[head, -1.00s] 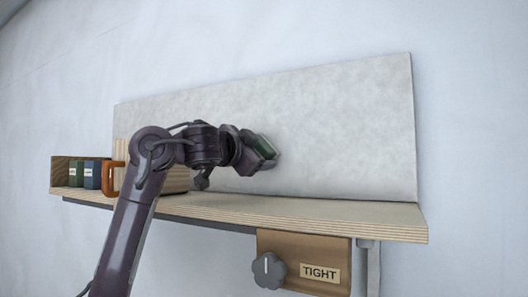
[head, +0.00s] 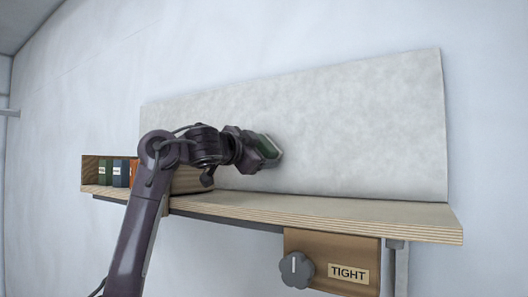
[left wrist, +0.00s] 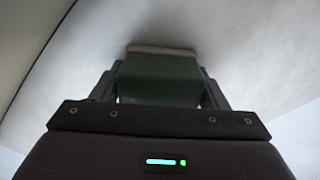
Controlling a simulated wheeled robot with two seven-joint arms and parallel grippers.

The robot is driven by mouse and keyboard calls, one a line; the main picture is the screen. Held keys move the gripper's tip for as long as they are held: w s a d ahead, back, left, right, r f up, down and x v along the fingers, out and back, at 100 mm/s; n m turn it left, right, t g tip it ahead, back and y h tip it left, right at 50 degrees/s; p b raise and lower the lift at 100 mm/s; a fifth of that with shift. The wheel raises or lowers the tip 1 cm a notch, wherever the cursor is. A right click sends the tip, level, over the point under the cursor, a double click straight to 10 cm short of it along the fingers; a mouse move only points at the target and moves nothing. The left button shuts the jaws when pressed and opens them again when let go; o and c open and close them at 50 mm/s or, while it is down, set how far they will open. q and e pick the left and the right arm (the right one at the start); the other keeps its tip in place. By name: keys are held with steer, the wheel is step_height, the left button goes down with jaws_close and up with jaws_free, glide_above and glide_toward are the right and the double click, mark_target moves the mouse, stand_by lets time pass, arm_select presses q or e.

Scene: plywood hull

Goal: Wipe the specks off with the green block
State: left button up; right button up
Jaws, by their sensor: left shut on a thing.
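The green block (head: 269,148) is in my left gripper (head: 262,150), in front of the grey-white panel (head: 350,130). In the left wrist view the green block (left wrist: 160,78) sits between the two fingers of my left gripper (left wrist: 160,88), with a pale layer along its far edge. That edge is at or very near the panel surface (left wrist: 240,40); I cannot tell whether it touches. No specks can be made out on the visible panel; my arm and gripper hide part of its lower left. My right gripper is in neither view.
A plywood shelf (head: 330,214) runs below the panel. At its left end a wooden box (head: 90,168) holds small labelled green and blue items (head: 121,173). Under the shelf are a grey knob (head: 296,269) and a "TIGHT" label (head: 348,273). The shelf's right part is clear.

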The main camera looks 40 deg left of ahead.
mark_target(299, 151)
arm_select(q)
steer(key=shift+s+a, duration=0.1)
steer(key=shift+a, duration=1)
steer(key=shift+s+a, duration=0.1)
steer(key=shift+a, duration=0.4)
steer(key=shift+w+d, duration=0.25)
steer(key=shift+d, duration=2)
steer(key=shift+w+d, duration=0.25)
steer(key=shift+d, duration=2)
steer(key=shift+w+d, duration=0.25)
steer(key=shift+d, duration=2.7)
steer(key=shift+a, duration=1.5)
steer(key=shift+s+a, duration=0.2)
steer(key=shift+a, duration=1.5)
steer(key=shift+s+a, duration=0.25)
steer(key=shift+a, duration=1.5)
steer(key=shift+s+a, duration=0.2)
steer(key=shift+a, duration=1.5)
steer(key=shift+s+a, duration=0.1)
steer(key=shift+a, duration=0.75)
steer(key=shift+d, duration=0.1)
